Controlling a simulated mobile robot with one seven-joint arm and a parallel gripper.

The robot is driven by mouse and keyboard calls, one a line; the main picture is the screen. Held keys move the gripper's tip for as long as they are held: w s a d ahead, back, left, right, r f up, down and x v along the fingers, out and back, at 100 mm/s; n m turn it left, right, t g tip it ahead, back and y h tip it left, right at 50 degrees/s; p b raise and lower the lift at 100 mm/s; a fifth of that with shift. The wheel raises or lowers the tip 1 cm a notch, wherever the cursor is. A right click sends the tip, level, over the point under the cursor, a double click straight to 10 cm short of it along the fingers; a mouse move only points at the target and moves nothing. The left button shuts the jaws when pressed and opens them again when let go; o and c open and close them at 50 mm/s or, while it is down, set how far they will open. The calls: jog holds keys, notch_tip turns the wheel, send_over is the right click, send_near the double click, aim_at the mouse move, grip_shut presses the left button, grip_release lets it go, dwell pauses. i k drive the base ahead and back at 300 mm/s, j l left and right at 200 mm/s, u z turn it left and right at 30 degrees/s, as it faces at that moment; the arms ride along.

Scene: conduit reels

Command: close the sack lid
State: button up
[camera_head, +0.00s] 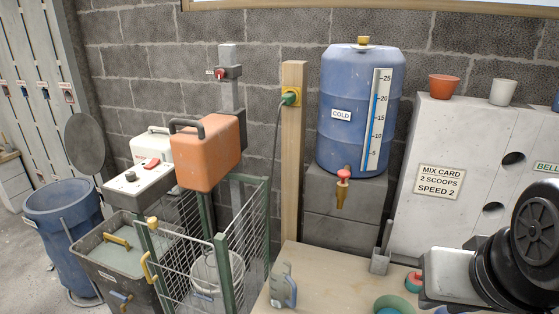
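I cannot pick out a sack or a sack lid for certain in the head view. A dark grey bin (112,290) stands at the lower left. A pale grey-green surface (130,252) shows inside its rim, with a yellow handle (117,241) over it. I cannot tell whether that surface is a lid or the contents. A black and grey jointed part, apparently my arm, fills the lower right. No gripper fingers can be made out there.
A wire cage (200,255) with green posts surrounds a white bucket (215,275) below an orange mixer head (207,150). A blue barrel (360,110) stands behind the wooden table (335,280). A scoop (381,255), a grey tool (283,287) and bowls crowd the table. A blue bin (65,215) stands left.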

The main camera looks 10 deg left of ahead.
aim_at(86, 144)
jog(key=j+u, duration=0.2)
jog(key=u, duration=1.35)
